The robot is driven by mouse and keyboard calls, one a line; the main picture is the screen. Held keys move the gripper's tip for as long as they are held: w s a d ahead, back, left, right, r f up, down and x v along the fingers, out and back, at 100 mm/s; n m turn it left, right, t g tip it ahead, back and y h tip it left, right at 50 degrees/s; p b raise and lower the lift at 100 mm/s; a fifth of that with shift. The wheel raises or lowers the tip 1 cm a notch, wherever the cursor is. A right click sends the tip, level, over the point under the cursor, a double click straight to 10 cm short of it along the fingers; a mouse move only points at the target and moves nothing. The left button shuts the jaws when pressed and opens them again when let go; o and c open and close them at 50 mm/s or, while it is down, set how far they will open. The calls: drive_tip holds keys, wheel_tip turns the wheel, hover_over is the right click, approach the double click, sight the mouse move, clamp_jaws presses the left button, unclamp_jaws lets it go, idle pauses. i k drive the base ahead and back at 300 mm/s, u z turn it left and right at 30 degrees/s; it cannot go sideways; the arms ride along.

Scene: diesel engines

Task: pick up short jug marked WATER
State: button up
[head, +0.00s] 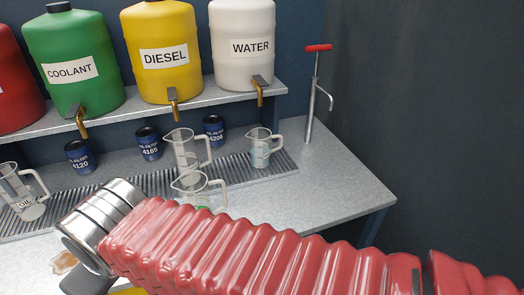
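A short clear jug (261,152) with a small teal marking stands at the right end of the slatted drain strip; its lettering is too small to read. A taller clear jug (187,150) stands left of it. Another clear jug (188,186) stands nearer, its lower part hidden behind my red sleeved arm, with a bit of green showing. A clear jug marked OIL (30,208) stands at the far left. My gripper (88,280) shows only as a dark part below the metal wrist, at the bottom left, away from the short jug. Its fingers cannot be made out.
A shelf (140,112) above the bench holds COOLANT (75,65), DIESEL (163,50) and WATER (243,45) tanks with taps overhanging the jugs. Blue oil filters (148,143) stand behind. A red-handled pump (313,95) rises at right. The bench's right front (325,195) is clear.

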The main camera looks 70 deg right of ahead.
sight(265, 148)
drive_tip(key=u, duration=0.05)
drive_tip(key=k, duration=1.1)
drive_tip(key=z, duration=0.5)
drive_tip(key=i, duration=1)
drive_tip(key=z, duration=0.1)
